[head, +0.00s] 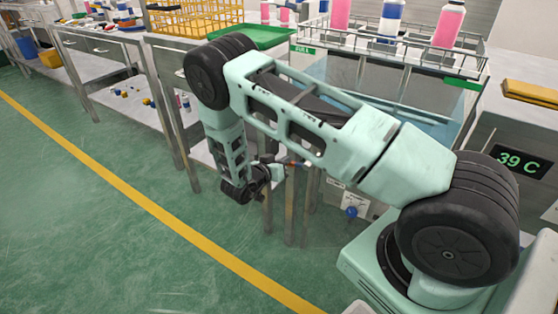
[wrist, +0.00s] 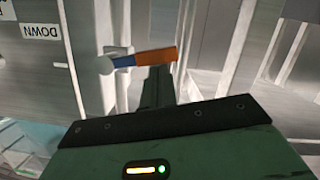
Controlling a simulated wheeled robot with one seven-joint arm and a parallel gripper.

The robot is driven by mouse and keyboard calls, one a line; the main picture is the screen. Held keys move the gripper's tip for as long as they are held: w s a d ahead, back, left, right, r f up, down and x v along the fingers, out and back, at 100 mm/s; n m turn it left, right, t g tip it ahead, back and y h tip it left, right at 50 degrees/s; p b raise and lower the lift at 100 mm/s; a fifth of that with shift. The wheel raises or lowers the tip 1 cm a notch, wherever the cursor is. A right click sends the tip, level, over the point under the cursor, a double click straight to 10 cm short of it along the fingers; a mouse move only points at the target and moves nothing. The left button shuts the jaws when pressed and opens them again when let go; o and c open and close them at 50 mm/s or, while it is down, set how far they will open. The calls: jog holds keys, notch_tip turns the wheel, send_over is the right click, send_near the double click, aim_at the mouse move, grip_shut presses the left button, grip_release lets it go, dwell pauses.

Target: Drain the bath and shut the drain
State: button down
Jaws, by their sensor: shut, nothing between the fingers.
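The bath (head: 345,75) stands behind my arm in the head view, with bluish water visible. Its level is hard to judge because my arm covers part of it. In the wrist view a lever with a blue and orange handle (wrist: 150,57) lies nearly level across the picture, its pale round end at the left. My gripper (wrist: 162,72) is shut and empty, its dark fingers right at the orange part of the handle; whether they touch it I cannot tell. In the head view my gripper (head: 280,167) is low in front of the bath, with a small orange bit beside it.
A display (head: 522,162) reads 39 C. A blue knob (head: 351,212) is low on the front. Steel benches (head: 120,40) stand at the left; the green floor is clear.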

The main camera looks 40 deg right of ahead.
jog(key=s+f+n+h+b, duration=0.1)
jog(key=f+n, duration=0.1)
jog(key=n, duration=0.1)
jog(key=s+d+f+n+g+h, duration=0.1)
jog(key=f+n, duration=0.2)
jog(key=n, duration=0.1)
jog(key=s+f+n+g+h+b, duration=0.1)
jog(key=s+f+n, duration=0.1)
jog(key=n, duration=0.2)
jog(key=shift+d+f+b, duration=0.2)
jog(key=shift+d+b, duration=0.05)
jog(key=shift+b, duration=0.1)
jog(key=shift+s, duration=0.15)
dwell(0.3)
dwell(0.4)
